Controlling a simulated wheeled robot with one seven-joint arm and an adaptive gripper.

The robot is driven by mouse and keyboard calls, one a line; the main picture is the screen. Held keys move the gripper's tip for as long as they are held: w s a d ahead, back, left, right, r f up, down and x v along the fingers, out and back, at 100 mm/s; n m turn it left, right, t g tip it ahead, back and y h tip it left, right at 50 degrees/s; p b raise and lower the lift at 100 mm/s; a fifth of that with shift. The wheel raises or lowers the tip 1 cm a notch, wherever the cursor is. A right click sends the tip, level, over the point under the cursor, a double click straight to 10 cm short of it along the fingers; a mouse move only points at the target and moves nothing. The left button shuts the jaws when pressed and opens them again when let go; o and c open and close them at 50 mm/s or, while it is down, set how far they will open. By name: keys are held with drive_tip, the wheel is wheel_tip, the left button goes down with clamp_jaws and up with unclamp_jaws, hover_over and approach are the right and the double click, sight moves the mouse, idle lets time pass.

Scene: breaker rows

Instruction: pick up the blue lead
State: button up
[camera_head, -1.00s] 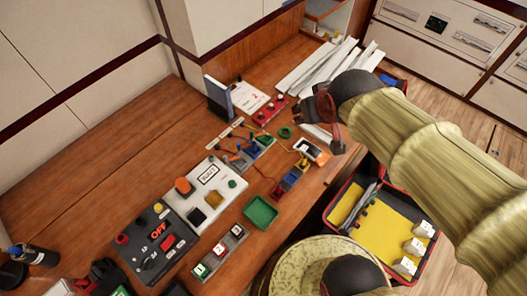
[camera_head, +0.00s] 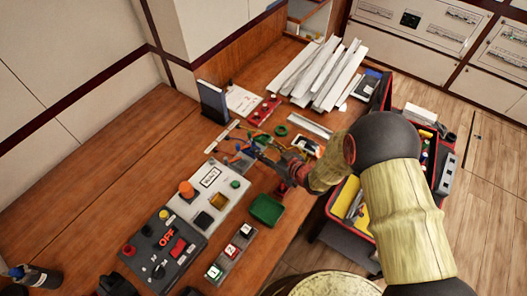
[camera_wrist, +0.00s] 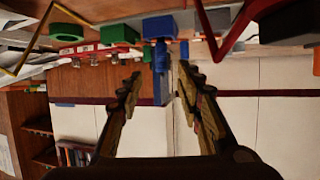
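A blue block-like connector (camera_wrist: 160,27), which looks like the blue lead's end, shows at the top middle of the wrist view, with a narrower blue part hanging below it. In the head view small blue parts (camera_head: 243,148) show by the connector cluster, partly hidden by my gripper. My gripper (camera_wrist: 159,70) is open, its two fingertips on either side of the narrow blue part in the picture. I cannot tell whether they touch it. In the head view my gripper (camera_head: 262,150) is low over the cluster.
A green tray (camera_head: 266,210), a switch panel (camera_head: 165,248) and white strips (camera_head: 325,75) lie on the bench. A toolbox (camera_head: 352,195) stands at the bench's right edge.

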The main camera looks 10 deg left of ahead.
sight(255, 146)
drive_tip(key=b+x, duration=0.2)
drive_tip(key=x, duration=0.5)
drive_tip(key=shift+a+f, duration=0.25)
clamp_jaws()
idle(0.3)
drive_tip(key=shift+w, duration=0.1)
